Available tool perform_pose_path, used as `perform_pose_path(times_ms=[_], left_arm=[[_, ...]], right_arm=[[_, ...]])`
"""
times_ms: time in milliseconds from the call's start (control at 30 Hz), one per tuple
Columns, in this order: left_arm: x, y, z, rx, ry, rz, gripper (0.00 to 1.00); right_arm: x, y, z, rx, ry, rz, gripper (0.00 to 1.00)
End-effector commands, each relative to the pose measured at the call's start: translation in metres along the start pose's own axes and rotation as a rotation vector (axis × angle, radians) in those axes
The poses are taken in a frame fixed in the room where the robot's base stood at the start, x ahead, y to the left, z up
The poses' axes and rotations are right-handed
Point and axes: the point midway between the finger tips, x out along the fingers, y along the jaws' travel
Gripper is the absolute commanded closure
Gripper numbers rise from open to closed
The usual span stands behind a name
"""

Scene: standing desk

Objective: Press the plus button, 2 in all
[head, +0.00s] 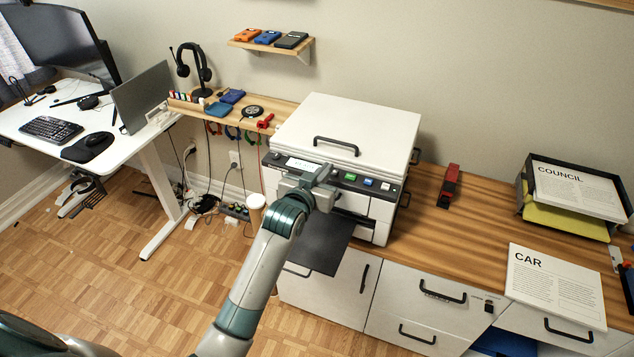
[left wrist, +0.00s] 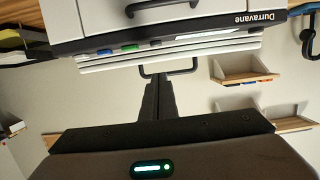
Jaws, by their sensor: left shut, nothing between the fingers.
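A white printer (head: 340,125) stands on the wooden counter, with a dark control panel along its front edge. The panel carries a lit display (head: 302,164), a green button (head: 367,182) and other small buttons; I cannot make out a plus sign on any of them. My left gripper (head: 324,174) is shut and empty, its fingertips at the panel just right of the display. It covers part of the panel there, and I cannot tell whether it touches. In the left wrist view the printer (left wrist: 170,20) appears upside down, with the shut fingers (left wrist: 156,85) pointing at its panel edge.
A dark paper tray (head: 318,243) juts out below the panel. A red stapler (head: 449,186), a document tray (head: 575,190) and a CAR sheet (head: 553,285) lie to the right. A white desk (head: 120,140) stands at left. A wall shelf (head: 272,46) hangs behind.

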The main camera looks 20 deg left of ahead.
Motion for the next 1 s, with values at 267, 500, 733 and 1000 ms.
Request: perform_pose_path(times_ms=[267,500,733,1000], left_arm=[[-0.040,0.000,0.000,0.000,0.003,0.000,1.00],[-0.056,0.000,-0.002,0.000,0.003,0.000,1.00],[-0.057,0.000,-0.002,0.000,0.002,0.000,1.00],[-0.057,0.000,-0.002,0.000,0.002,0.000,1.00]], right_arm=[[0.015,0.001,-0.006,0.000,0.008,0.001,1.00],[0.018,-0.002,-0.002,0.001,0.004,-0.001,1.00],[0.018,-0.005,-0.002,0.002,0.005,-0.004,1.00],[0.018,-0.005,-0.002,0.002,0.005,-0.004,1.00]])
